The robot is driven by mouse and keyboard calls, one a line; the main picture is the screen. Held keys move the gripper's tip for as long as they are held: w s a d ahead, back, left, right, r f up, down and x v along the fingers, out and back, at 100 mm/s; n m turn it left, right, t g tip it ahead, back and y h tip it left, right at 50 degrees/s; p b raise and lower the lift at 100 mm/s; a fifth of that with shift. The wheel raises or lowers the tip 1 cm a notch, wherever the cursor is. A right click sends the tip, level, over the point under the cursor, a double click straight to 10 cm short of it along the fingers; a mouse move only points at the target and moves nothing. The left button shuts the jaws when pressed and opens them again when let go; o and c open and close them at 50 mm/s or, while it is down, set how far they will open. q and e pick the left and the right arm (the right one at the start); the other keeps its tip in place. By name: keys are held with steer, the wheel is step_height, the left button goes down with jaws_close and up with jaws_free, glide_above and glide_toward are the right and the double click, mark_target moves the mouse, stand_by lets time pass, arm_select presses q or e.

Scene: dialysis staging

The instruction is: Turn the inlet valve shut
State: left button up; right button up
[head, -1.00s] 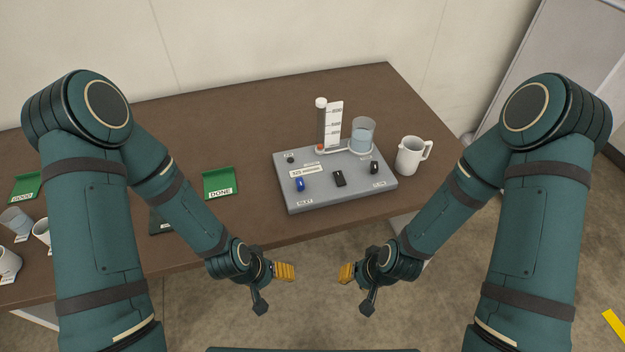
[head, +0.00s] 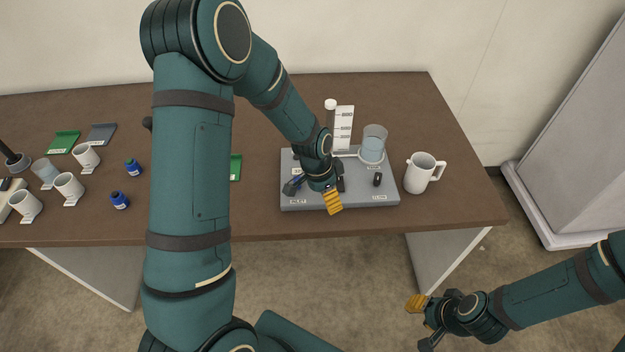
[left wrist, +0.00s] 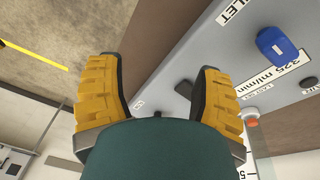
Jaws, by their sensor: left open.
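The blue valve handle (left wrist: 277,45) sits on the grey panel (left wrist: 205,25) beside a label ending in "LET"; in the head view it is partly hidden at the panel's left. My left gripper (head: 333,200) is over the panel's front middle. The left wrist view shows its yellow-padded fingers (left wrist: 157,80) apart, with a dark handle (left wrist: 181,87) visible between them, and the blue handle outside them to the right. I cannot tell whether a finger touches anything. My right gripper (head: 424,312) is away from the table at lower right; its opening is unclear.
Behind the panel's controls stand a white-capped flow tube with a scale (head: 343,128) and a water beaker (head: 373,143). A white jug (head: 422,173) stands right of the panel. Cups (head: 68,187), blue-capped vials (head: 119,200) and a green tray (head: 64,142) are at left.

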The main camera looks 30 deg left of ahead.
mark_target(297, 179)
arm_select(q)
steer(key=w+a+r+m+y, duration=0.2)
steer(key=w+a+r+m, duration=0.15)
steer(key=a+r, duration=0.7)
steer(key=shift+m+g, duration=0.45)
steer(key=shift+g, duration=0.05)
steer(key=f, duration=0.4)
steer(key=f+b, duration=0.1)
steer(key=f, duration=0.4)
steer(key=f+b, duration=0.1)
steer(key=f, duration=0.3)
steer(key=shift+s+f, duration=0.15)
steer(key=shift+s, duration=0.1)
jaws_close()
